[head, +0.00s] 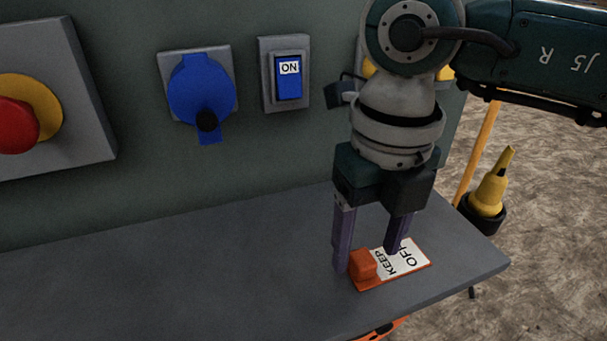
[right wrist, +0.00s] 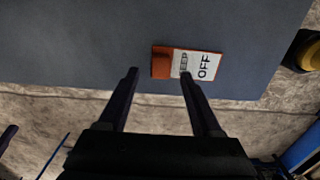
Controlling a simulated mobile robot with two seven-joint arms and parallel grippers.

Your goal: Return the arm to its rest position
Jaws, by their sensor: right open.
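My right gripper (head: 367,262) points down over the right end of a grey shelf, its two fingers apart. In the right wrist view the open fingers (right wrist: 159,74) show with nothing between them. An orange-red tag with a white "KEEP OFF" label (head: 407,259) lies flat on the shelf, close by the fingertips. The tag (right wrist: 206,65) also shows in the right wrist view, just beyond the fingertips. My left gripper is not in the head view.
The grey shelf (head: 180,285) is otherwise bare. On the panel above are a red emergency button (head: 15,126), a blue rotary switch (head: 200,90) and a blue rocker marked "ON" (head: 289,80). A yellow-and-black object (head: 490,185) stands beyond the shelf's right end.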

